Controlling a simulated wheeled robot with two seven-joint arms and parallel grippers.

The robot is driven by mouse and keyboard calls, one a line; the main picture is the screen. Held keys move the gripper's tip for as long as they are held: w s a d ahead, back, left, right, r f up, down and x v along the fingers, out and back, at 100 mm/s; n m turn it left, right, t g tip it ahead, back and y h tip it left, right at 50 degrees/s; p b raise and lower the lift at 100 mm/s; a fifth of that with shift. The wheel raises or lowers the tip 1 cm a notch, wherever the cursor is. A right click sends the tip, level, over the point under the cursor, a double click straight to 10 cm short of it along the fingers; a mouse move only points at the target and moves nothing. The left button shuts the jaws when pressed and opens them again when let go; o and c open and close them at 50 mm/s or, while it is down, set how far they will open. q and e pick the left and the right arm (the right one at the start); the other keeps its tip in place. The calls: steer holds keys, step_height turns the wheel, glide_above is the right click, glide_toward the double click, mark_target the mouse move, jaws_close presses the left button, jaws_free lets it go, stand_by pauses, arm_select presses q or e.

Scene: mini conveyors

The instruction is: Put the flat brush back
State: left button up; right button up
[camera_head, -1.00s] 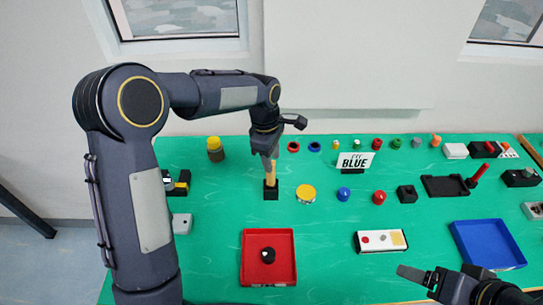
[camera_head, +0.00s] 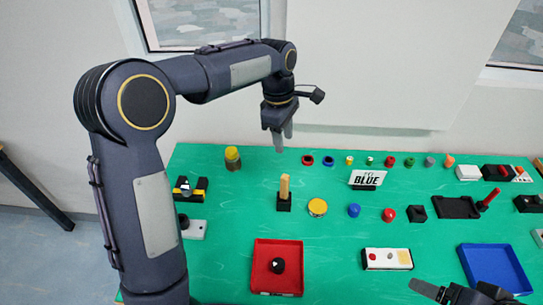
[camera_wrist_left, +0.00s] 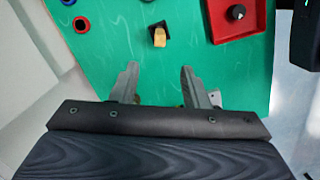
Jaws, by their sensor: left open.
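The flat brush (camera_head: 284,187) stands upright in a small black holder (camera_head: 284,204) on the green table, its tan wooden part pointing up. It also shows in the left wrist view (camera_wrist_left: 160,38), seen from above in its dark holder. My left gripper (camera_head: 283,139) is open and empty, raised above and behind the brush and clear of it. In the left wrist view its two fingers (camera_wrist_left: 158,82) are spread with nothing between them. My right gripper (camera_head: 430,290) shows only in part at the lower right edge; its jaw state is unclear.
A red tray (camera_head: 259,275) with a black knob piece lies in front of the brush holder.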

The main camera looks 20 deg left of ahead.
arm_select(q)
steer(key=s+a+r+m+t+h, duration=0.1)
steer(key=s+a+r+m, duration=0.15)
steer(key=s, duration=0.35)
steer(key=s+a+r+m+t, duration=0.1)
steer(key=s+a+r+m, duration=0.2)
steer(key=s, duration=0.4)
steer(key=s+f+m+t, duration=0.2)
steer(key=s+m, duration=0.3)
steer(key=s, duration=0.2)
steer(key=s+f+m+t+h, duration=0.1)
steer(key=s+f+m, duration=0.2)
steer(key=s, duration=0.5)
steer(key=shift+d+f+m+t, duration=0.35)
steer(key=shift+d+m+t, duration=0.05)
steer(key=shift+m, duration=0.45)
